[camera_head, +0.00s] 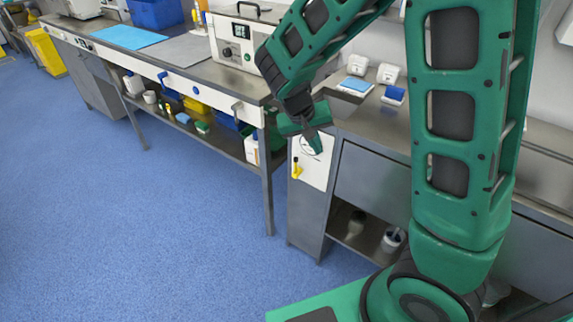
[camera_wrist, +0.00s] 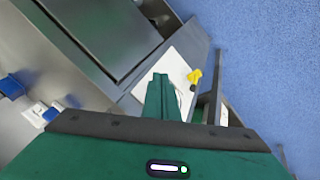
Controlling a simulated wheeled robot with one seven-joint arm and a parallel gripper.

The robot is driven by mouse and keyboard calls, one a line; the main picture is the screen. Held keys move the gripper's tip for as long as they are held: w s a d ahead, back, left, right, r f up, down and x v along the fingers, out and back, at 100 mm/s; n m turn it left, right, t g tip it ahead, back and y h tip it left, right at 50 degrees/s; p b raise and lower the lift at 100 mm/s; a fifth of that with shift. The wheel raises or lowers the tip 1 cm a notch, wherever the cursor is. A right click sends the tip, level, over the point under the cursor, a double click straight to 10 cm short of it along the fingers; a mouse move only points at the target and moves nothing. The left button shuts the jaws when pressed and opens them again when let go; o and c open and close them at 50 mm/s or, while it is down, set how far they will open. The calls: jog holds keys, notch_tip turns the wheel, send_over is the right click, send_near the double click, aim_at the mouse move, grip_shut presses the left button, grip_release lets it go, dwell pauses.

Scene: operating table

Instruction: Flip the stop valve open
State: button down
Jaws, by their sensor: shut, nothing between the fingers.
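A small yellow lever (camera_head: 296,167), which looks like the stop valve's handle, is on a white panel (camera_head: 315,171) on the end of the grey cabinet. In the head view it points roughly downward. In the wrist view the yellow lever (camera_wrist: 194,76) shows right of and beyond my fingers, with a dark part beside it on the white panel (camera_wrist: 172,64). My gripper (camera_head: 316,146) is shut and empty, in front of the panel's upper part, above and right of the lever. The shut fingers (camera_wrist: 162,82) look apart from the lever in the wrist view.
A long bench (camera_head: 180,70) with an under-shelf runs to the left; its near leg (camera_head: 266,185) stands just left of the cabinet. The cabinet's steel worktop (camera_head: 375,115) holds small white and blue items. The blue floor (camera_head: 160,230) in front is clear.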

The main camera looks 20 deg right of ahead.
jog(key=w+a+f+n+t, duration=0.1)
jog(key=w+a+f, duration=0.1)
jog(key=a, duration=0.5)
jog(key=w+a+f+n+t, duration=0.1)
jog(key=w+a+f, duration=0.2)
jog(key=a, duration=0.3)
jog(key=shift+w+a+f+t+h, duration=0.3)
jog(key=shift+a+f+t+h, duration=0.1)
jog(key=shift+f, duration=0.45)
jog(key=w+d+f, duration=0.4)
jog(key=d+f, duration=0.4)
jog(key=shift+d, duration=0.35)
jog(key=shift+s, duration=0.1)
jog(key=shift+a, duration=0.1)
